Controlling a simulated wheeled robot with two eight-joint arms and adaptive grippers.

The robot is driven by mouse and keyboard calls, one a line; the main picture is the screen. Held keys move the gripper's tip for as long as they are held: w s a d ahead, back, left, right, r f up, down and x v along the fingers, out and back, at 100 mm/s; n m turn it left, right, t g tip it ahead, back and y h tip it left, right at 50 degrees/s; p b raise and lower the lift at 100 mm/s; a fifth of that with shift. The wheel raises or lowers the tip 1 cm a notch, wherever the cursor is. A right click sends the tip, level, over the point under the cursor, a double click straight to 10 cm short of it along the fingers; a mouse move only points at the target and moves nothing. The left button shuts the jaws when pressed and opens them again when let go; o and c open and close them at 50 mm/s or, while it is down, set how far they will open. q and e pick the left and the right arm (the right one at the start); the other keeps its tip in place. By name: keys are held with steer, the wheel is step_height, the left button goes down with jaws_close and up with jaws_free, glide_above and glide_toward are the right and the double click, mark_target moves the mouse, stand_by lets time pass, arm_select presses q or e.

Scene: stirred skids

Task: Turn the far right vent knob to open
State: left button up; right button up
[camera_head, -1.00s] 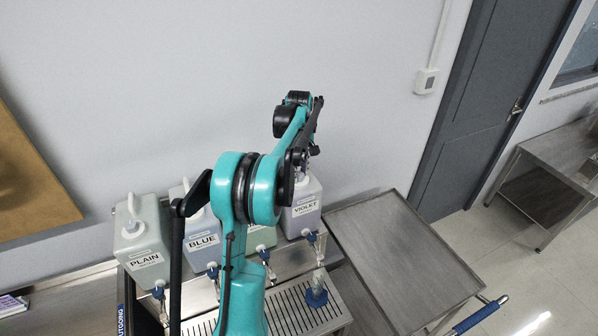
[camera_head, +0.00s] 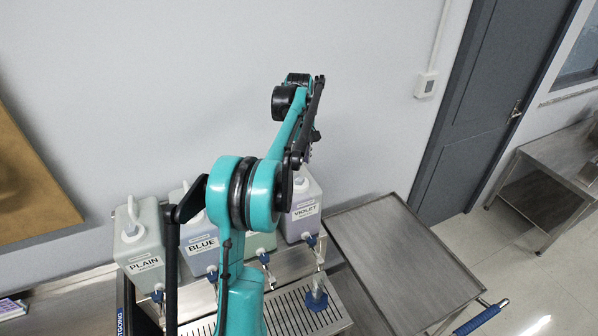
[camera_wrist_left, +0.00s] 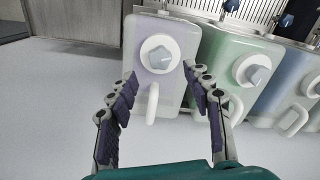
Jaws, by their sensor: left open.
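The violet jug (camera_head: 303,210) is the rightmost in the row in the head view. In the left wrist view the violet jug (camera_wrist_left: 182,88) appears upside down, with a round white cap carrying a grey-blue faceted vent knob (camera_wrist_left: 160,58). Whether the knob is open or closed I cannot tell. My left gripper (camera_wrist_left: 160,76) is open and empty, its dark ribbed fingers spread to either side below the knob in the picture, apart from it. In the head view my left arm mostly hides the gripper above the violet jug. My right gripper is not in view.
The green jug (camera_wrist_left: 228,60), with its own knob (camera_wrist_left: 257,74), stands close beside. The blue jug (camera_head: 203,233) and plain jug (camera_head: 140,245) are farther left. A flask (camera_head: 317,297) stands on the drip grate (camera_head: 288,313). A bare metal cart (camera_head: 405,265) is at right.

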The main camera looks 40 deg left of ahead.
arm_select(q)
step_height(320, 180, up, 6)
stand_by(0.5)
steer(key=shift+d, duration=0.1)
